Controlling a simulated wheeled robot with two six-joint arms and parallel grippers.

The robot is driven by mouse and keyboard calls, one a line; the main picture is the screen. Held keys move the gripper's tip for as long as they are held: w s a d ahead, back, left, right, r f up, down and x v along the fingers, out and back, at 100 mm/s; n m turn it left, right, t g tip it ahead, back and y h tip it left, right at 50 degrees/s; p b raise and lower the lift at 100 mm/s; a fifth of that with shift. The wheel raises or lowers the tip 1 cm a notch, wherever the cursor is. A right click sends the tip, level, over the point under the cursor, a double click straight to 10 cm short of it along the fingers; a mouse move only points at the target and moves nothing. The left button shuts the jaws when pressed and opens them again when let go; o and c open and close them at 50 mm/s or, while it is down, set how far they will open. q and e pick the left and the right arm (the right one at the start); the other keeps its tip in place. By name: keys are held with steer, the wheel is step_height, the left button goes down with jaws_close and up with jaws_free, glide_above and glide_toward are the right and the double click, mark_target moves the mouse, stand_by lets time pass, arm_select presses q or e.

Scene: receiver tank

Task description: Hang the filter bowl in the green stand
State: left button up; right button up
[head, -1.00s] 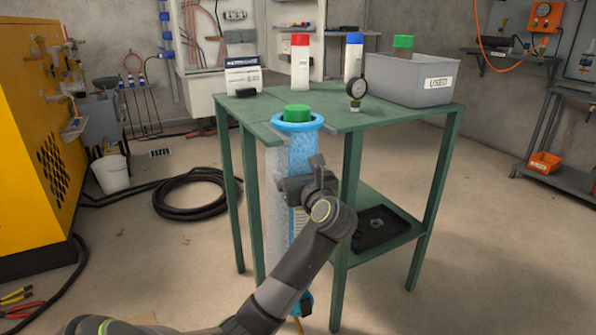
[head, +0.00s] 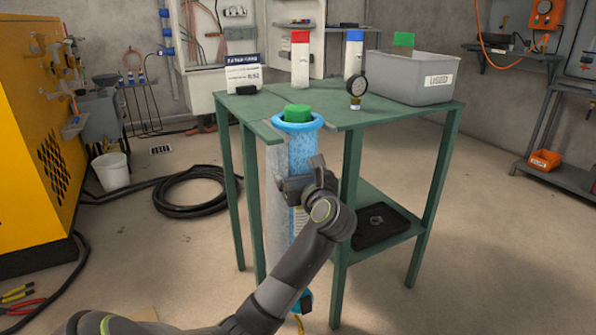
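The filter bowl (head: 275,190) is a long, clear, upright tube with a blue collar (head: 298,123) and a green-capped element (head: 297,113) inside. It is at the front edge of the green stand (head: 400,115), in the slot of its top. The collar is at about the level of the stand top; whether it rests on it, I cannot tell. My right gripper is not in view.
On the stand top are a red-capped bottle (head: 300,65), a blue-capped bottle (head: 354,58), a gauge (head: 356,88), a white sign (head: 243,75) and a grey USED bin (head: 410,80). A black tray (head: 380,228) lies on the lower shelf. A coiled hose (head: 190,208) lies left.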

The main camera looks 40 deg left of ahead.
arm_select(q)
steer(key=shift+r, duration=0.15)
steer(key=o, duration=1.6)
steer(key=shift+f, duration=0.4)
steer(key=shift+r+p+v, duration=0.2)
steer(key=shift+p+v, duration=0.1)
steer(key=shift+v, duration=5.25)
